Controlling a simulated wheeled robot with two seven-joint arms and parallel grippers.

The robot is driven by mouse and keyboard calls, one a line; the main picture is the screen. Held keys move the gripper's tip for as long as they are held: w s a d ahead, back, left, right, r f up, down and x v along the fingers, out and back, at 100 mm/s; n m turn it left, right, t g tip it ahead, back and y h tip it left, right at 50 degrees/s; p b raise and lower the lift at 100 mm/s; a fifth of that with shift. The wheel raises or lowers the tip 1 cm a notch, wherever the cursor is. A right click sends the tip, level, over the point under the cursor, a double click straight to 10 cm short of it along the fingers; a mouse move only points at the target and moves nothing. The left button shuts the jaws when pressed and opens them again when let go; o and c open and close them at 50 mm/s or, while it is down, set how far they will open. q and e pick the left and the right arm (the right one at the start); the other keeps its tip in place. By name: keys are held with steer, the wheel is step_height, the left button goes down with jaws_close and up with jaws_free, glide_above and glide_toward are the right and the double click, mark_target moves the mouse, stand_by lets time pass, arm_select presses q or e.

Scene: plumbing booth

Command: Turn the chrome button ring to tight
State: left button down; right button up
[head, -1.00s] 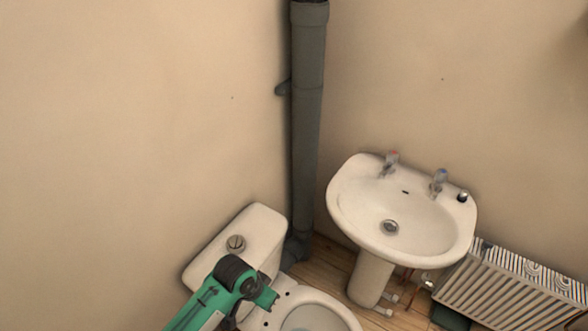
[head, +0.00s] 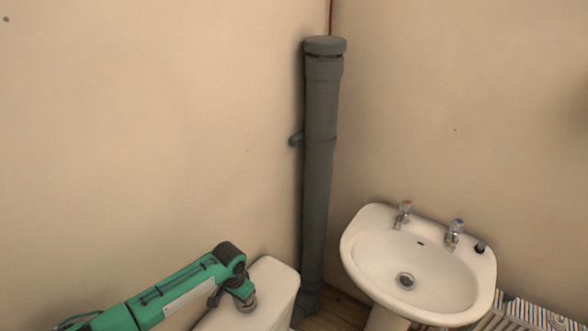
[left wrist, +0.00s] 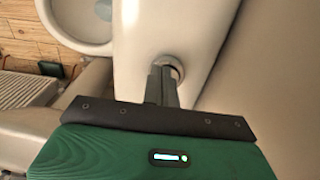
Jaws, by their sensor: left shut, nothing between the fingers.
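The chrome button ring (head: 247,305) sits on top of the white toilet cistern (head: 278,280), low in the head view. My left gripper (head: 242,295) is over it, pointing down. In the left wrist view the ring (left wrist: 174,64) shows as a round rim on the cistern lid (left wrist: 150,25). There the two dark fingers of my left gripper (left wrist: 163,78) are together with nothing between them, and their tips overlap the ring's near left part. I cannot tell whether they touch it. My right gripper is not in view.
A grey soil pipe (head: 322,180) stands in the corner behind the cistern. A white washbasin (head: 420,270) with two taps is to the right, near a radiator (head: 530,315).

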arm_select(q)
steer(key=shift+f+b, duration=2.1)
steer(key=shift+b, duration=0.15)
steer(key=shift+f, duration=0.35)
steer(key=shift+f+b, duration=0.4)
steer(key=shift+f, duration=0.65)
steer(key=shift+w, duration=0.2)
